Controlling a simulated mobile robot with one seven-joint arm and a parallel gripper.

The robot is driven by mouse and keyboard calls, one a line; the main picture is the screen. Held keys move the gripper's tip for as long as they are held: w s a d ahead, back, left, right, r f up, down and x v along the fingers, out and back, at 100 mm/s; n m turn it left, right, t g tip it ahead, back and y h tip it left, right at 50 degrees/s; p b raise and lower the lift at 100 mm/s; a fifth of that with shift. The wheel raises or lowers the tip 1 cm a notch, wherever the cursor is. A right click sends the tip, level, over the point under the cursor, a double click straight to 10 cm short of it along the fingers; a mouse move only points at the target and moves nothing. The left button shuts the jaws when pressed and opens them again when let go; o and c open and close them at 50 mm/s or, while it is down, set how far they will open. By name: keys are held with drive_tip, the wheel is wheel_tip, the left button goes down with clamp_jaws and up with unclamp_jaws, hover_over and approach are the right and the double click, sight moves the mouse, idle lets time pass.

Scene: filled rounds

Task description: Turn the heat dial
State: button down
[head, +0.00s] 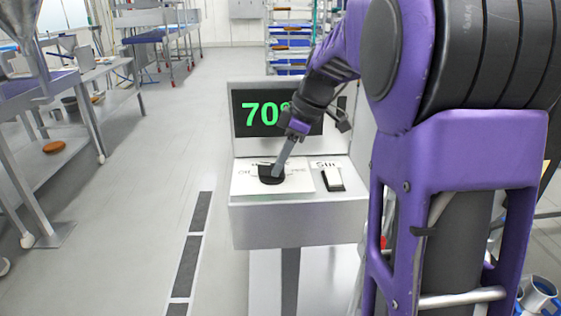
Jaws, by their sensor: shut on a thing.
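The heat dial (268,178) is a dark round knob on the white sloped panel of a grey metal console (290,215). My gripper (276,172) reaches down to the dial from the upper right and is shut on it, covering part of it and of the lettering around it. The screen (256,112) above the panel reads 70 in green, and my arm hides what follows the number. A switch (333,179) with a white rocker sits on the panel to the right of the dial, under a partly readable label.
My purple arm fills the right side. Steel tables (70,85) stand along the left, with a brown round thing (54,147) on a lower shelf. A rack with blue trays (290,52) stands behind the console. The grey floor left of the console is clear.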

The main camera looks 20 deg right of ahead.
drive_tip(key=c, duration=0.7)
unclamp_jaws()
drive_tip(key=p+v, duration=0.3)
drive_tip(key=v, duration=1.4)
drive_tip(key=shift+r, duration=0.25)
